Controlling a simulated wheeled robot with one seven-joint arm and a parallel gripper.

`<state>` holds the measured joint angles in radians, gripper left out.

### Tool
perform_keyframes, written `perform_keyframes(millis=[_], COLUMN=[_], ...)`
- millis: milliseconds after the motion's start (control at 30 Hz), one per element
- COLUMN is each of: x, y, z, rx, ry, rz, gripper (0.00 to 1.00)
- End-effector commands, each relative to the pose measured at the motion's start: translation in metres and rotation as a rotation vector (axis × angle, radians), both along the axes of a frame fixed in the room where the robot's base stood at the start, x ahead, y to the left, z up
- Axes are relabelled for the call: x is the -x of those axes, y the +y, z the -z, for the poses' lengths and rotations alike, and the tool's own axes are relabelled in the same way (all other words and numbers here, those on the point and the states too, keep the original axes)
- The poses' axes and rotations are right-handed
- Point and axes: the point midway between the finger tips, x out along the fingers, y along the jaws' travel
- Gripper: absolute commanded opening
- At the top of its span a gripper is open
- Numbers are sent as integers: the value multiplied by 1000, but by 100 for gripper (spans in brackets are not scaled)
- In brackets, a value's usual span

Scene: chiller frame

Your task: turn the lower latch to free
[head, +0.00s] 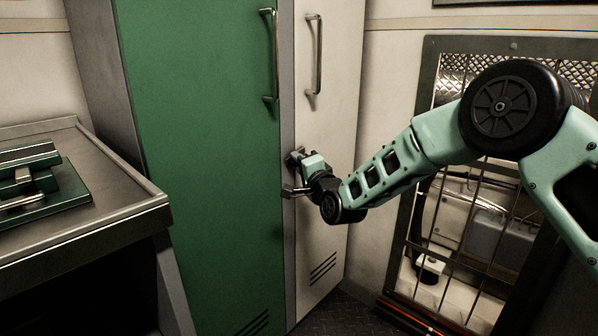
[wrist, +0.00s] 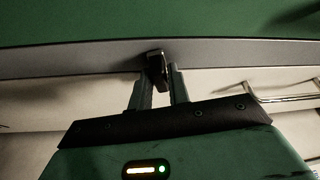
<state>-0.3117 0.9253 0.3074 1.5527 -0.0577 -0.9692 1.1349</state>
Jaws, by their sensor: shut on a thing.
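The latch (wrist: 157,66) is a small dark block on the grey strip between the green and pale doors. In the wrist view it stands tilted between my two fingertips. My gripper (head: 300,162) reaches the narrow strip from the right, below the door handles, and it also shows in the wrist view (wrist: 160,75), shut on the latch. In the head view the fingers and wrist cover most of the latch, so its turn angle cannot be told there. A silver piece (head: 292,191) shows just below the fingers; I cannot tell what it is.
The green door (head: 200,150) has an upright handle (head: 269,55), and the pale door (head: 335,110) has another (head: 314,55). A metal bench (head: 120,215) with a green fixture (head: 40,185) stands left. A barred frame (head: 410,215) stands right, behind my arm.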

Motion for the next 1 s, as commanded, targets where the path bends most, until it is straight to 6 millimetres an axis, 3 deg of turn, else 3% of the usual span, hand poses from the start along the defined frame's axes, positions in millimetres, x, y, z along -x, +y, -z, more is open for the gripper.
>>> perform_keyframes(millis=[100,1000], x=[0,1], y=[0,0], z=[7,4], rx=[66,593], ry=[-87,-758], rz=[1,0], gripper=[0,0])
